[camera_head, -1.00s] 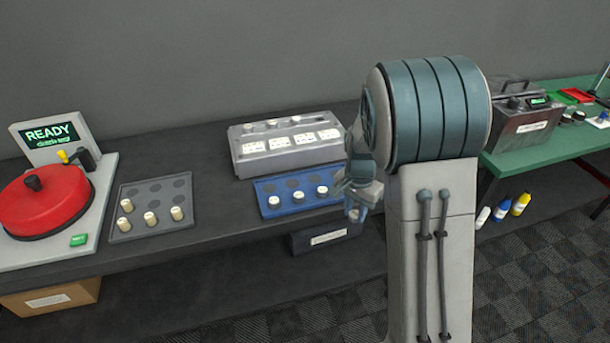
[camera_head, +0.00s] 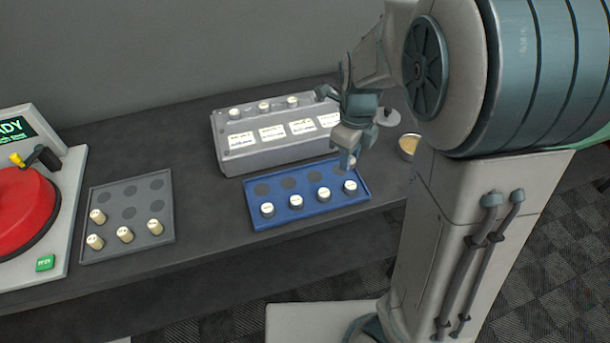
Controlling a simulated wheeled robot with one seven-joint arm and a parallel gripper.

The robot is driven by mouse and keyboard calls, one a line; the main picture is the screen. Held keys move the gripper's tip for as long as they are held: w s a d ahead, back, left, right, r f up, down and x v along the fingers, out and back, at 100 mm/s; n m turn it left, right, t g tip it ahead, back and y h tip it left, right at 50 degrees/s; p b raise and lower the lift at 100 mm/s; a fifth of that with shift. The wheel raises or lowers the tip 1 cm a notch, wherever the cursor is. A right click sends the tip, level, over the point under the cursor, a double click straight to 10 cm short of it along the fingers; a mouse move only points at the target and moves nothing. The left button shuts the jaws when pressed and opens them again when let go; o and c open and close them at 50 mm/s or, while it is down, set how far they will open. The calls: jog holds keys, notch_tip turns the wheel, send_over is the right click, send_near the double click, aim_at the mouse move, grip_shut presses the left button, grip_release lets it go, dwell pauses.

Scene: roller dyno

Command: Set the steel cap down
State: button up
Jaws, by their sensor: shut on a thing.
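My gripper (camera_head: 346,158) points down over the back right corner of the blue tray (camera_head: 258,221). It is shut on a small pale round thing, taken as the steel cap (camera_head: 351,163), which is mostly hidden by the fingers. I cannot tell whether it touches the tray. Several small pieces with white tops and dark sides stand in the tray's front row. Dark round spots in its back row show empty, except where my gripper covers the right end.
A grey labelled box (camera_head: 235,160) stands behind the tray. A grey knobbed disc (camera_head: 390,118) and a round cup (camera_head: 408,147) are to the right. A grey tray (camera_head: 120,245) with several beige pieces and a red-lidded machine (camera_head: 22,215) are left. Bare bench lies between the trays.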

jog(key=p, duration=0.2)
send_over(302, 180)
notch_tip(302, 180, down, 7)
jog(key=shift+r, duration=0.1)
jog(key=shift+f, duration=2.05)
jog(key=shift+f, duration=0.1)
jog(key=o, duration=1)
notch_tip(302, 180, up, 12)
jog(key=shift+r, duration=0.2)
